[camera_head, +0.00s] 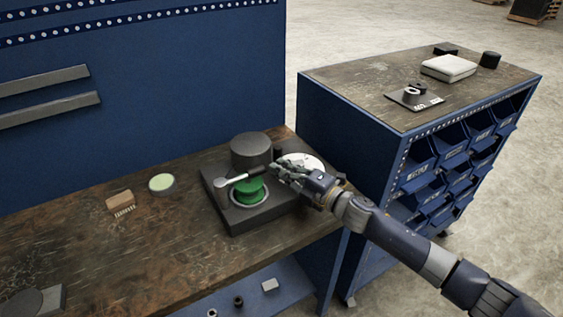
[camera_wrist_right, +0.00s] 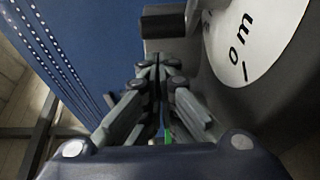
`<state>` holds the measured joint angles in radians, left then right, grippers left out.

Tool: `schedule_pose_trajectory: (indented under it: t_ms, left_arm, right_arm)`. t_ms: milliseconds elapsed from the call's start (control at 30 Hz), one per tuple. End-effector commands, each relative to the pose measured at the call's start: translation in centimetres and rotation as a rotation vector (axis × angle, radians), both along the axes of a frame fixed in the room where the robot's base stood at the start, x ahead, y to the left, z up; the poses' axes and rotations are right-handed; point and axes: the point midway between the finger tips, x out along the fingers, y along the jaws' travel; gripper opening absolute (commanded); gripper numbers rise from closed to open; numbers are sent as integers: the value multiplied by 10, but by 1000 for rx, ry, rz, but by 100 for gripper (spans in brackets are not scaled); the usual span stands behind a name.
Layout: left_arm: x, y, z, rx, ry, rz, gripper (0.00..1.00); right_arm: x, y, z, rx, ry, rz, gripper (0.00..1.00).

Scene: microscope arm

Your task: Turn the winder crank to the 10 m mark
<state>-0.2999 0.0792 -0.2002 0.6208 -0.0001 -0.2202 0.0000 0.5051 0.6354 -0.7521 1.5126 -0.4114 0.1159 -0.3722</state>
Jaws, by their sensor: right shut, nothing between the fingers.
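The winder is a dark box (camera_head: 226,209) on the workbench, with a green spool (camera_head: 252,189) in front of a dark cylinder (camera_head: 251,149). Its white dial (camera_head: 306,160) is partly hidden by my right gripper (camera_head: 275,169). In the right wrist view, the dial (camera_wrist_right: 262,42) carries black marks that read like "10 m". A dark knob (camera_wrist_right: 163,22), probably the crank's, is just beyond my right fingertips (camera_wrist_right: 157,68). These fingers are shut and empty; I cannot tell if they touch the knob. My left gripper is not in view.
A brush (camera_head: 120,201) and a round green-topped tin (camera_head: 161,183) are on the bench to the left. A cabinet (camera_head: 372,88) stands to the right.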

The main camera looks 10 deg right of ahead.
Motion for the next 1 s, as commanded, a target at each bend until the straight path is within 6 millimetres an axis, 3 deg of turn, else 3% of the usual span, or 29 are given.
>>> schedule_pose_trajectory:
  t_ms: [200,667,1000]
  left_arm:
    - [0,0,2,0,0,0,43]
    - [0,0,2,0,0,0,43]
    - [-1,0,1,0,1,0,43]
  right_arm:
    - [15,-2,0,1,0,0,0]
    - [18,-2,0,1,0,0,0]
    - [34,4,0,0,0,1,0]
